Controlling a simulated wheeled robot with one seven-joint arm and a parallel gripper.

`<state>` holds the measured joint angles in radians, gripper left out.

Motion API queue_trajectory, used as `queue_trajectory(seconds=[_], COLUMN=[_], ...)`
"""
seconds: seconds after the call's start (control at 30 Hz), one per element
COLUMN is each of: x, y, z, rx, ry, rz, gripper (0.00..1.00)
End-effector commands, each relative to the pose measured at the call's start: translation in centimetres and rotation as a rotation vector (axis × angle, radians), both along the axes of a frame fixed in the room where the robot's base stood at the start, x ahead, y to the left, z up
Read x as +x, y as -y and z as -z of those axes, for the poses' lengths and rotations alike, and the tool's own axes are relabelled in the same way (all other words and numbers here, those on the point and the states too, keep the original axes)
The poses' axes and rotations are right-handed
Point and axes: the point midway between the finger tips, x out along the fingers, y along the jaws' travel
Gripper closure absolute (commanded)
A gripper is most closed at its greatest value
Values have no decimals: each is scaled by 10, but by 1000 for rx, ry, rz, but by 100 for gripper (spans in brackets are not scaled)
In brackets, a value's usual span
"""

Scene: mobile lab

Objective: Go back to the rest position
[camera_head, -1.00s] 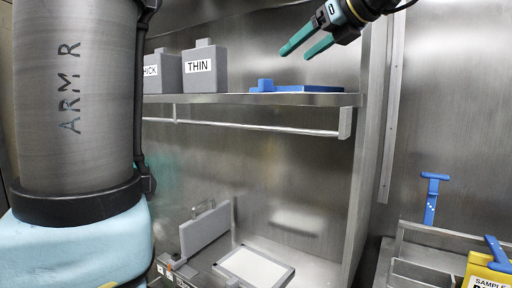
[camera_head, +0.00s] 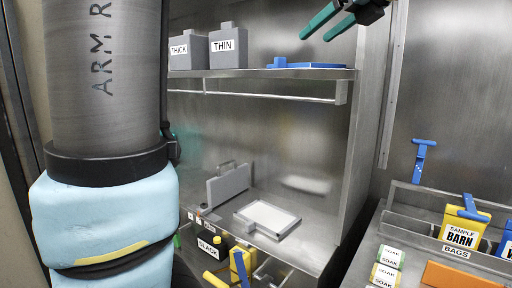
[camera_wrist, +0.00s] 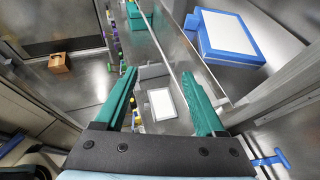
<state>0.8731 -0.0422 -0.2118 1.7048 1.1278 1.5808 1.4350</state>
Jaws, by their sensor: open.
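My gripper (camera_head: 324,22) is at the top of the head view, in front of the upper shelf and to the right of the grey boxes. Its two teal fingers are apart with nothing between them. In the wrist view my gripper (camera_wrist: 165,100) is also open and empty, with a grey and white tray visible far below between the fingers. My arm's large grey link fills the left of the head view.
On the upper shelf (camera_head: 260,74) stand a grey THICK box (camera_head: 188,52), a grey THIN box (camera_head: 228,48) and a blue tray (camera_head: 310,65). Below lies a grey-framed white panel (camera_head: 267,218). A yellow BARN container (camera_head: 462,228) stands in a metal rack at right.

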Motion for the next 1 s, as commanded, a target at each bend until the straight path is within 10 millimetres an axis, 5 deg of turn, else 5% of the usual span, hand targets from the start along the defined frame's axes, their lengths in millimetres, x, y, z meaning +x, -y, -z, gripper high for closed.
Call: queue_trajectory(seconds=[0.27, 0.57, 0.77, 0.9, 1.0], x=[17, 33, 18, -12, -31], y=[-15, -55, -112, -154, -176], z=[50, 151, 270, 351, 387], rx=[-112, -390, -802, -1168, -1371], ry=[-54, -147, -186, -80, 67], rz=[-69, -289, -744, -1277, -1632], gripper=[28, 28, 28, 28, 28])
